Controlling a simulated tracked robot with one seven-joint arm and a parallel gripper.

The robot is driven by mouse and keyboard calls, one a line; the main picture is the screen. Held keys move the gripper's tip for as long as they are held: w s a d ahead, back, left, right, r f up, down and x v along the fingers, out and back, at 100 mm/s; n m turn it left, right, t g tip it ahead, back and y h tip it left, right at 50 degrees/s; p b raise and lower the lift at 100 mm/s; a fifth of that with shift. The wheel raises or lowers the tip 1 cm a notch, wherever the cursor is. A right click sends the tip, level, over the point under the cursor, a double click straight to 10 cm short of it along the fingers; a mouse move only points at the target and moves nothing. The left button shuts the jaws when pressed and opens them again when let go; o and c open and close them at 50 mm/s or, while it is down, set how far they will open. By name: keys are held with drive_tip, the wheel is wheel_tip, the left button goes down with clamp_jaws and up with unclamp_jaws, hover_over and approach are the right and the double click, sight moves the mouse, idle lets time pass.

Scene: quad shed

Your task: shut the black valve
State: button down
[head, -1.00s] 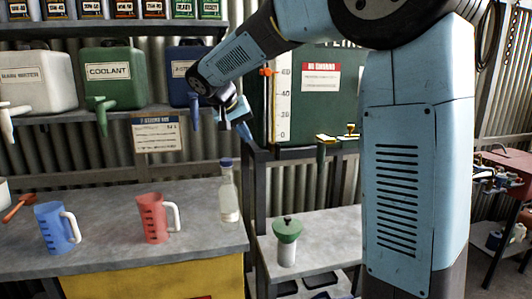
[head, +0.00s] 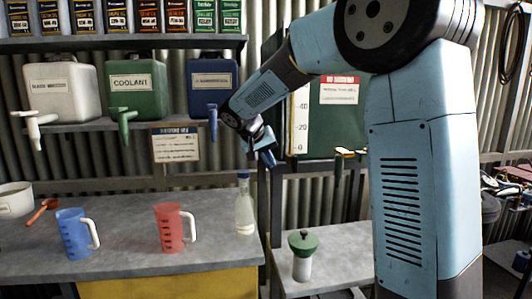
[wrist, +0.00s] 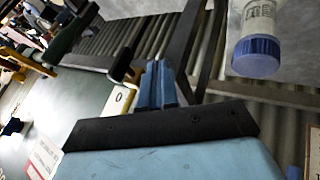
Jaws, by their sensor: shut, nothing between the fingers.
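A green tank (head: 345,125) with a white gauge strip (head: 299,125) stands behind my arm. In the wrist view, a dark handle-like part (wrist: 124,72) stands just left of my fingers, and a small black knob (wrist: 12,127) is at the far left. I cannot tell which is the black valve or how it is set. My gripper (head: 268,157) is shut and empty, left of the tank. Its blue fingers (wrist: 160,85) show together in the wrist view.
White (head: 62,92), green (head: 138,90) and blue (head: 213,85) containers with taps stand on the shelf left of my gripper. A blue-capped bottle (head: 245,212), red jug (head: 171,228) and blue jug (head: 74,234) stand below. A green funnel (head: 303,242) sits on a white container.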

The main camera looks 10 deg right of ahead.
sight(294, 163)
drive_tip(key=w+d+f, duration=0.1)
drive_tip(key=d+f, duration=0.1)
drive_tip(key=d, duration=0.3)
drive_tip(key=shift+d+f, duration=0.3)
drive_tip(key=shift+w, duration=0.1)
drive_tip(key=shift+d, duration=0.1)
